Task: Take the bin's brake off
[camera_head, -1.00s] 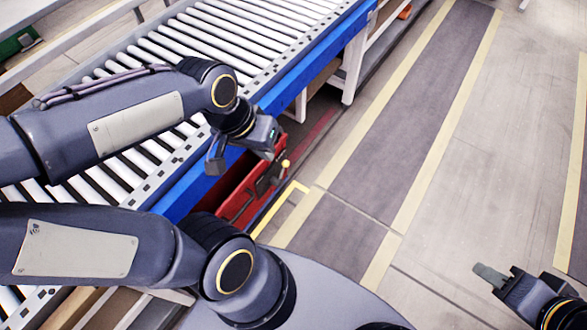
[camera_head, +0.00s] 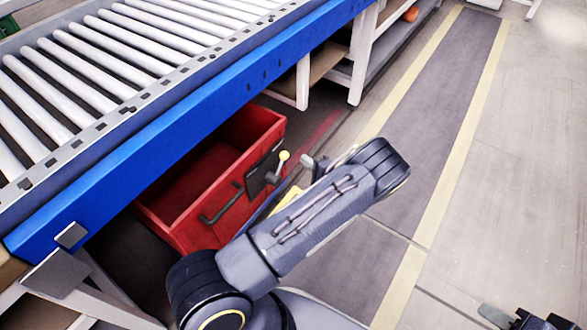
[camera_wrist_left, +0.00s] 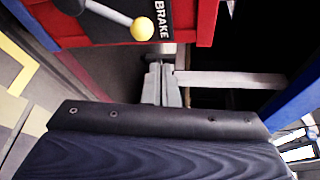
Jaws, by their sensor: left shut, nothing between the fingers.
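The red bin (camera_head: 240,128) stands under the blue-edged conveyor. Its front carries a brake lever with a yellow knob (camera_head: 284,156) on a dark plate. In the left wrist view, the knob (camera_wrist_left: 142,28) and lever are near the top, beside the word BRAKE on the bin's red front (camera_wrist_left: 205,20). My left gripper (camera_wrist_left: 161,68) is shut and empty, with its fingertips below the knob in that view and apart from it. My right gripper (camera_head: 490,316) is at the bottom right, partly cut off, far from the bin.
The roller conveyor (camera_head: 150,130) with its blue side rail runs above the bin. White legs (camera_head: 303,82) stand behind the bin. A black handle (camera_head: 222,205) is on the bin's front. The floor aisle (camera_head: 440,130) to the right is clear.

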